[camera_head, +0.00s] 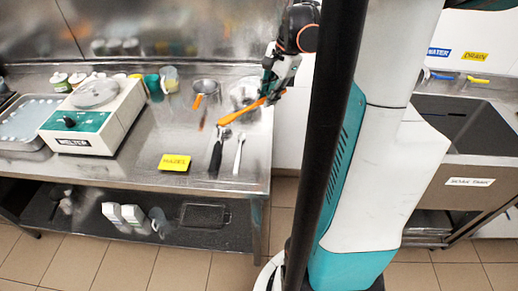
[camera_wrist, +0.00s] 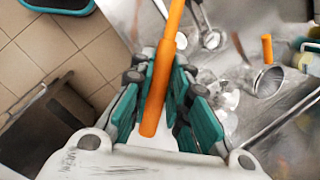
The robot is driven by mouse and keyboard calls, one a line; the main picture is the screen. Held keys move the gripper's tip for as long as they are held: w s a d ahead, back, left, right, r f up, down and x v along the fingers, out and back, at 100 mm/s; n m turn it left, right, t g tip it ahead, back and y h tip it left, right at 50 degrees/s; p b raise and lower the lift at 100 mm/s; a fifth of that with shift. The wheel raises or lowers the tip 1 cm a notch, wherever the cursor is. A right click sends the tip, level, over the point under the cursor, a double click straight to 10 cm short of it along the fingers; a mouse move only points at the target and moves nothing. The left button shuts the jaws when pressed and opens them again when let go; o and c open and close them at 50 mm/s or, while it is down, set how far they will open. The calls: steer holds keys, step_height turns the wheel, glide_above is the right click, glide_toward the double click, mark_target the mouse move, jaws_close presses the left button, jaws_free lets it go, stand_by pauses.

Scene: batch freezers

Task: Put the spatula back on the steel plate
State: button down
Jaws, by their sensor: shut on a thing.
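The orange spatula (camera_head: 243,110) is held above the right part of the steel counter. My gripper (camera_head: 272,90) is shut on its orange handle, and the spatula slants down to the left. In the wrist view the orange spatula (camera_wrist: 162,85) runs between the teal fingers of my gripper (camera_wrist: 162,92), and its far end leaves the top of the picture. I cannot clearly single out a separate steel plate from the shiny steel counter (camera_head: 140,165).
A black-handled utensil (camera_head: 216,153) and a pale spoon (camera_head: 239,155) lie below the spatula. An orange-handled pan (camera_head: 205,86) and clear bowls (camera_head: 243,92) stand behind. A sink (camera_head: 470,125) is at right.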

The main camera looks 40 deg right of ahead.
steer(key=b, duration=0.6)
glide_toward(264, 149)
steer(key=x, duration=0.5)
steer(key=shift+w, duration=0.2)
steer(key=shift+f+b, duration=0.3)
steer(key=shift+f, duration=0.1)
steer(key=shift+f, duration=0.2)
steer(key=c, duration=1.5)
jaws_free()
steer(key=shift+c, duration=0.2)
steer(key=shift+r, duration=0.1)
